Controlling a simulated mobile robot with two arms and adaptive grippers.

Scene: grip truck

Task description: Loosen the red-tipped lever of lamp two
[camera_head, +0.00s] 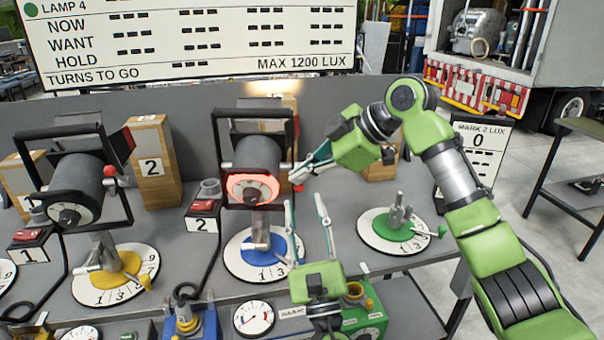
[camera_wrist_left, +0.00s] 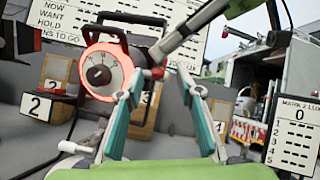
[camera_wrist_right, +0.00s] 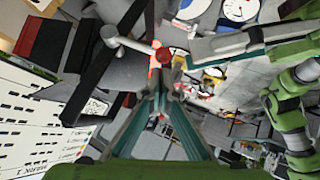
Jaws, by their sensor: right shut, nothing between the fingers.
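Lamp two (camera_head: 252,165) is a dark cylinder in a square yoke, with a glowing red ring around its front dial; it also shows in the left wrist view (camera_wrist_left: 100,73). Its lever has a red ball tip (camera_wrist_right: 165,54) on a pale rod; the tip also shows in the left wrist view (camera_wrist_left: 157,73). My right gripper (camera_head: 297,178) is shut and empty at the lamp's right side. In the right wrist view its closed fingertips (camera_wrist_right: 160,88) appear close to the red tip; contact is unclear. My left gripper (camera_head: 304,200) is open and empty, in front of and below the lamp's right side.
Lamp two's post rises from a blue-centred dial plate (camera_head: 240,272). A red switch marked 2 (camera_head: 203,207) stands left of it. Lamp one (camera_head: 76,190) is farther left. A green-centred plate (camera_head: 367,232) lies to the right. A grey panel (camera_head: 215,120) stands behind.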

